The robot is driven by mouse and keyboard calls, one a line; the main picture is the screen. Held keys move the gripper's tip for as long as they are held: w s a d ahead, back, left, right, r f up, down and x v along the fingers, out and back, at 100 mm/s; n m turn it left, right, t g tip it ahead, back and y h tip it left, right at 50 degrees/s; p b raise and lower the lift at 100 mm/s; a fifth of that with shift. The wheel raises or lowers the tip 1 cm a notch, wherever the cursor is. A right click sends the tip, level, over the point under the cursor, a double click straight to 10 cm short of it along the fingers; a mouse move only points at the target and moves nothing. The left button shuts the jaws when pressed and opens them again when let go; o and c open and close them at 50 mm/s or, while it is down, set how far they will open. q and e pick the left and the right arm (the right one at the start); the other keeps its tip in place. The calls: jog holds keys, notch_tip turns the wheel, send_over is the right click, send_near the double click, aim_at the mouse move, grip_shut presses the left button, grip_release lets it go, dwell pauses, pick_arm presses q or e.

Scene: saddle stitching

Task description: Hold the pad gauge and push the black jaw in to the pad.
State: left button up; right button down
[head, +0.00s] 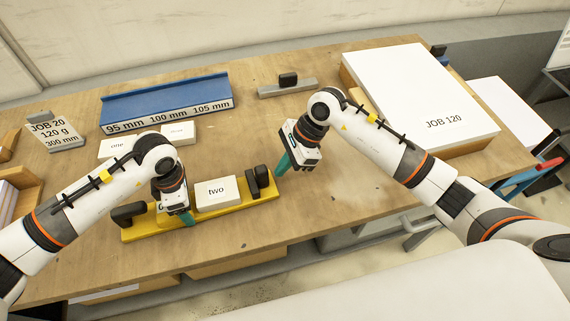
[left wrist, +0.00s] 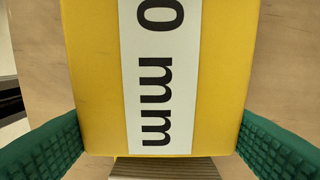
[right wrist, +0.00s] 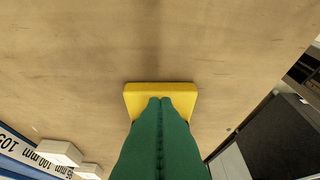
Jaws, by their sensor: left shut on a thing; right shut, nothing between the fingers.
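The yellow pad gauge (head: 235,206) lies on the bench with a black block (head: 128,213) at its left end. A white pad labelled "two" (head: 216,192) sits on it. Just right of the pad stands the black jaw (head: 252,184), with another black piece (head: 263,177) beside it. A small gap seems to separate pad and jaw. My left gripper (head: 187,218) is shut on the gauge left of the pad; its green fingers flank the yellow body (left wrist: 90,80) in the left wrist view. My right gripper (head: 281,170) is shut and empty by the gauge's right end (right wrist: 160,90).
A blue rack (head: 165,102) marked 95, 100 and 105 mm stands behind, with white pads (head: 178,133) before it. A grey gauge-like bar (head: 287,88) lies at the back. A large white stack labelled JOB 120 (head: 420,90) is at the right. The bench right of the gauge is clear.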

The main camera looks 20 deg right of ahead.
aim_at(261, 170)
pick_arm(q)
jog(key=shift+d, duration=0.1)
pick_arm(e)
jog(key=shift+s+a, duration=0.15)
jog(key=shift+a, duration=1.3)
jog(key=shift+s+a, duration=0.15)
jog(key=shift+a, duration=1.3)
pick_arm(q)
jog(key=shift+d+r, duration=0.1)
jog(key=shift+d, duration=0.15)
pick_arm(e)
jog(key=shift+s+a, duration=0.1)
jog(key=shift+a, duration=0.25)
jog(key=shift+d+r, duration=0.1)
pick_arm(q)
jog(key=shift+a, duration=0.2)
pick_arm(e)
jog(key=shift+w+d+r, duration=0.1)
jog(key=shift+d+r, duration=0.2)
jog(key=shift+d, duration=0.4)
jog(key=shift+w+d+r, duration=0.1)
jog(key=shift+d+r, duration=0.2)
jog(key=shift+d, duration=0.4)
jog(key=shift+w+d+r, duration=0.1)
jog(key=shift+d+r, duration=0.2)
jog(key=shift+d, duration=0.5)
pick_arm(q)
jog(key=shift+a, duration=0.1)
jog(key=o, duration=1.5)
